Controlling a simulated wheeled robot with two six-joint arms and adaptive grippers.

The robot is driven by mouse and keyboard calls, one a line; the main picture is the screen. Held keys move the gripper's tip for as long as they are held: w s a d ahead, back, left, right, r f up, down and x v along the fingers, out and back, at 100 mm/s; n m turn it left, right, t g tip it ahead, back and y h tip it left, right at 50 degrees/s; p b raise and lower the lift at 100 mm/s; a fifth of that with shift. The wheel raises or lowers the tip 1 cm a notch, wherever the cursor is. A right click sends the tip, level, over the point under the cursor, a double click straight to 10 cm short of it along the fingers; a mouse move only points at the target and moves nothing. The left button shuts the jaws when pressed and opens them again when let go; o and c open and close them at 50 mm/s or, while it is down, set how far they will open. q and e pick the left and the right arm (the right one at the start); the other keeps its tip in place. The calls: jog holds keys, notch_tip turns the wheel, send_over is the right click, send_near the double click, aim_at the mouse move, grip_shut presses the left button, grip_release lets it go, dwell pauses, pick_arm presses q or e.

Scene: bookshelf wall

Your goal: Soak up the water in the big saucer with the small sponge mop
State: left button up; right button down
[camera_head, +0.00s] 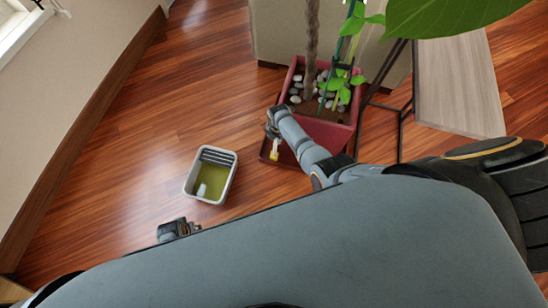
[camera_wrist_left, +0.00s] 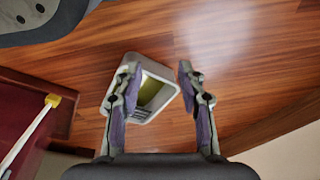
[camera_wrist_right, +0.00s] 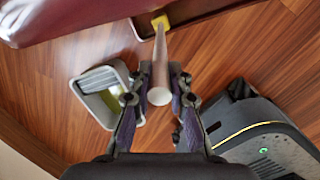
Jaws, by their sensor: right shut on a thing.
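The small sponge mop has a pale handle (camera_wrist_right: 160,70) and a yellow sponge head (camera_wrist_right: 160,22). My right gripper (camera_wrist_right: 158,97) is shut on the handle. The yellow head also shows in the head view (camera_head: 274,155), over the near-left part of the big dark red saucer (camera_head: 267,149). I cannot tell whether it touches the saucer floor. In the right wrist view the saucer (camera_wrist_right: 203,12) lies at the top. I cannot make out water in it. My left gripper (camera_wrist_left: 158,68) is open and empty, low at the left in the head view (camera_head: 178,229).
A grey bucket (camera_head: 187,184) with a slatted grid and yellow-green contents stands on the wooden floor, left of the saucer. A red planter (camera_head: 325,132) with a plant and stones stands in the saucer. A thin-legged table (camera_head: 460,85) is at the right. Floor at left is clear.

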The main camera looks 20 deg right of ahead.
notch_tip(320, 180, up, 2)
jog(key=shift+r+p, duration=0.1)
jog(key=shift+p, duration=0.8)
notch_tip(320, 180, up, 2)
jog(key=shift+r+p, duration=0.1)
jog(key=shift+p, duration=1.1)
notch_tip(320, 180, up, 4)
jog(key=p, duration=0.3)
jog(key=shift+f+p, duration=0.25)
jog(key=shift+p, duration=0.15)
notch_tip(320, 180, up, 2)
jog(key=shift+r+p, duration=0.1)
jog(key=shift+p, duration=1)
jog(key=shift+r, duration=0.15)
pick_arm(q)
jog(key=s+a+f, duration=0.2)
jog(key=s, duration=1.3)
jog(key=shift+f, duration=0.15)
jog(key=shift+s, duration=0.1)
